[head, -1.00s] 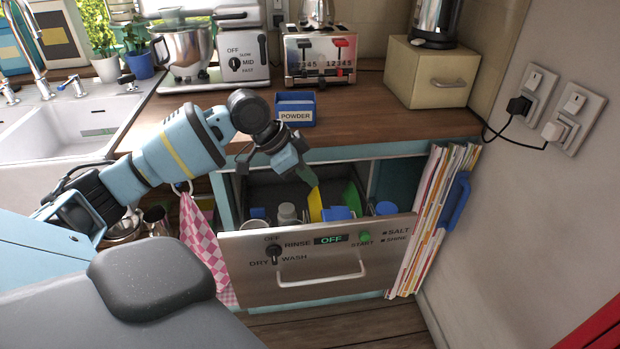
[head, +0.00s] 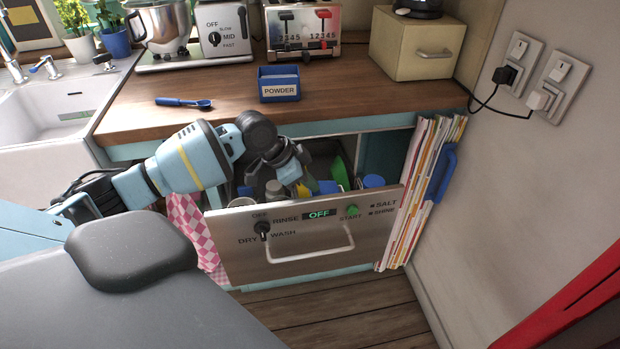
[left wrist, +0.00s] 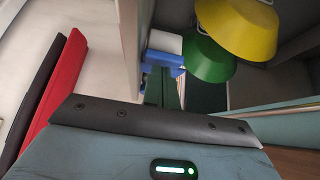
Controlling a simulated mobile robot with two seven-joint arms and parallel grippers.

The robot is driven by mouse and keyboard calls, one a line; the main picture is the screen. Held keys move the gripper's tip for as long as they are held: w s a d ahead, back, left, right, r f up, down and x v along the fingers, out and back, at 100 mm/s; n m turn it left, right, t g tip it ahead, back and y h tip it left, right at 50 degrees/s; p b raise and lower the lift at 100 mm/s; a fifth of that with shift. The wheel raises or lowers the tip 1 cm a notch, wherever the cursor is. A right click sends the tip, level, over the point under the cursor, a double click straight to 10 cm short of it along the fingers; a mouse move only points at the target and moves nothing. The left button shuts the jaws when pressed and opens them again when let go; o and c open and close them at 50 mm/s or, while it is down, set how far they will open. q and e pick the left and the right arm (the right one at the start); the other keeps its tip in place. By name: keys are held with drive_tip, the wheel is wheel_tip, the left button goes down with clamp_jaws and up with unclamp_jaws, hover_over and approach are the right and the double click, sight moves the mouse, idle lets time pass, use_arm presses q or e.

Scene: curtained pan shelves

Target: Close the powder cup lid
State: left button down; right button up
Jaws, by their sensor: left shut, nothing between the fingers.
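The dishwasher drawer (head: 240,262) is pulled open under the counter. A small blue piece (head: 328,187) inside, near its front panel, looks like the powder cup or its lid. In the left wrist view a blue part with a white block on it (left wrist: 160,62) shows just past the fingertips. I cannot tell the lid's exact angle. My left gripper (head: 307,186) is shut and empty, reaching down into the drawer just left of the blue piece. Its dark green fingers (left wrist: 165,90) appear close to the blue part; contact is unclear. My right gripper is not in view.
A green dish (head: 340,172) stands in the drawer; in the wrist view a yellow dish (left wrist: 240,25) hangs close by. A POWDER box (head: 279,85) and a blue spoon (head: 184,102) are on the counter. Magazines (head: 425,190) stand right.

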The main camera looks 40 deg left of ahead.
use_arm(q)
drive_tip(key=shift+s+a+f+t+h, duration=0.1)
drive_tip(key=shift+s+f+t+h, duration=0.05)
drive_tip(key=shift+f+t+h, duration=0.15)
drive_tip(key=shift+s+a+f+t+h, duration=0.1)
drive_tip(key=shift+f+t, duration=0.1)
drive_tip(key=shift+f, duration=0.2)
drive_tip(key=shift+r, duration=0.1)
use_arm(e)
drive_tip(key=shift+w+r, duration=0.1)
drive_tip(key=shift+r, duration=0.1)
use_arm(q)
drive_tip(key=shift+r+p, duration=0.7)
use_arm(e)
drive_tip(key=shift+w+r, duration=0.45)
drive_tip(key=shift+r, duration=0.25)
